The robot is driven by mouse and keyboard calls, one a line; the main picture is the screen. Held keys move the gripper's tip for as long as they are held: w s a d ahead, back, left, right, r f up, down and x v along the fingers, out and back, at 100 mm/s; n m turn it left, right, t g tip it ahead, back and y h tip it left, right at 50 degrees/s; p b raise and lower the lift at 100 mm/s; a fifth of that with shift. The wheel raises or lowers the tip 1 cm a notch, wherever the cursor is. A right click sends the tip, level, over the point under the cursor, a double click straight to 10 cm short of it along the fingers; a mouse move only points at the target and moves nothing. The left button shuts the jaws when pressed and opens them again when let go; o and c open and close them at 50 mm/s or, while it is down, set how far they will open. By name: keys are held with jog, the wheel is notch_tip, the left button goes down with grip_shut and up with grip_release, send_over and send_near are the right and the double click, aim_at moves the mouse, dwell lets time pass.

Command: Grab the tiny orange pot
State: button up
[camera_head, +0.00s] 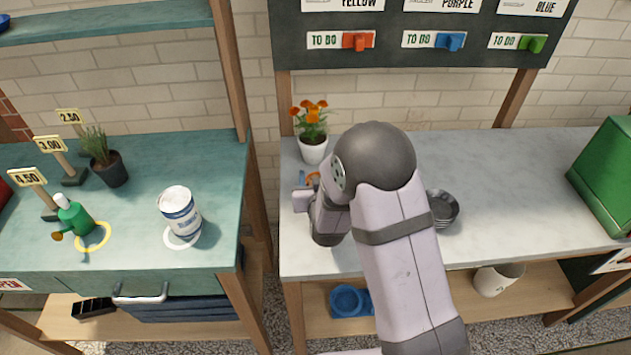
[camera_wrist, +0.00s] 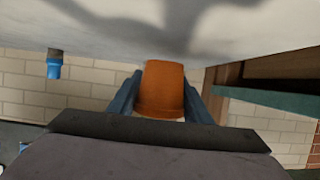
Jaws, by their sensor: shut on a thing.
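The tiny orange pot (camera_wrist: 163,82) sits between the two blue fingers of my gripper (camera_wrist: 160,96) in the wrist view. The fingers are shut on its sides. In the head view only a small orange bit of the pot (camera_head: 314,178) shows beside my gripper (camera_head: 308,182), at the left part of the pale worktop. My wrist and arm hide most of it there. I cannot tell whether the pot touches the worktop.
A white pot with orange flowers (camera_head: 313,148) stands just behind my gripper. Dark stacked bowls (camera_head: 443,208) stand right of my arm, and a green box (camera_head: 608,180) is at the far right. The left teal bench (camera_head: 135,215) holds a can (camera_head: 179,211). The worktop's middle right is clear.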

notch_tip(320, 180, up, 8)
dwell(0.5)
jog(key=shift+a, duration=0.1)
